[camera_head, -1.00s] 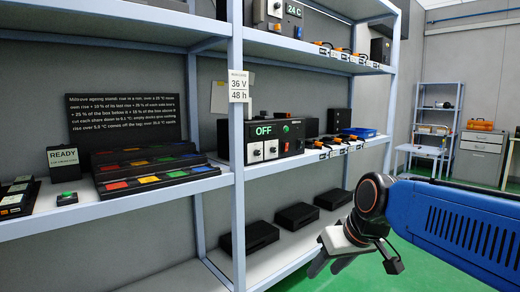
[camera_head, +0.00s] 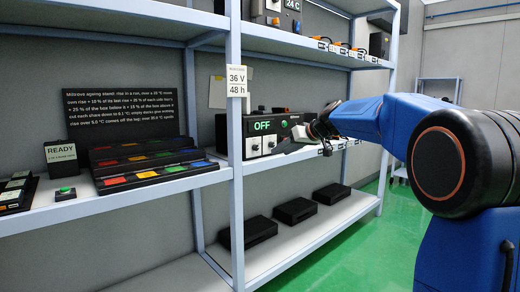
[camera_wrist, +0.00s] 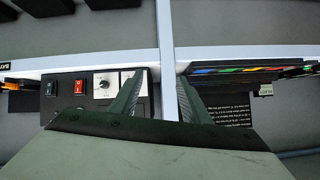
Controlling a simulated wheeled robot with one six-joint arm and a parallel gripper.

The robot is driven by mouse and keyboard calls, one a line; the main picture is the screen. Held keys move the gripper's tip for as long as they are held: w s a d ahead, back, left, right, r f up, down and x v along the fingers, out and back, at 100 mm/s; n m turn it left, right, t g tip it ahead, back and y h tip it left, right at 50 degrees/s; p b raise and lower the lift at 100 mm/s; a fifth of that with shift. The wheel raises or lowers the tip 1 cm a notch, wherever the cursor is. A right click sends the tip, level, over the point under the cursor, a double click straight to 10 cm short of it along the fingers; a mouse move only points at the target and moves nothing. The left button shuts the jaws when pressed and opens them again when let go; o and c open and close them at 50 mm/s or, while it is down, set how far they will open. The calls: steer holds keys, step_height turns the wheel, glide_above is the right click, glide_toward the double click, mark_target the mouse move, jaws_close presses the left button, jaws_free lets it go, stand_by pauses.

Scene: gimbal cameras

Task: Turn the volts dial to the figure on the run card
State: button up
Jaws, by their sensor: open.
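The run card (camera_head: 237,82) on the shelf post reads 36 V and 48 h. Behind and right of it, the black supply box (camera_head: 283,132) on the middle shelf shows OFF in green. Two white dial panels sit below the display, a left one (camera_head: 253,148) and a right one (camera_head: 269,145). I cannot read which is volts. My gripper (camera_head: 298,139) is in front of the box's right part, open and empty. In the wrist view, its fingers (camera_wrist: 158,95) are spread; one dial knob (camera_wrist: 103,84) shows, and the left finger partly covers the other panel.
The shelf post (camera_wrist: 166,45) runs between the fingers in the wrist view. Left of it in the head view are trays with coloured pads (camera_head: 150,165), a READY sign (camera_head: 61,156) and a green button (camera_head: 65,191). Black boxes (camera_head: 294,211) stand on the lower shelf.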

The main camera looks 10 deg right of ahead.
steer(key=t, duration=0.2)
glide_toward(257, 148)
steer(key=shift+n+y, duration=0.4)
steer(key=x, duration=0.7)
steer(key=shift+w+d+f, duration=0.1)
steer(key=shift+w+f, duration=0.25)
steer(key=shift+f, duration=0.05)
steer(key=c, duration=1)
steer(key=shift+c, duration=0.2)
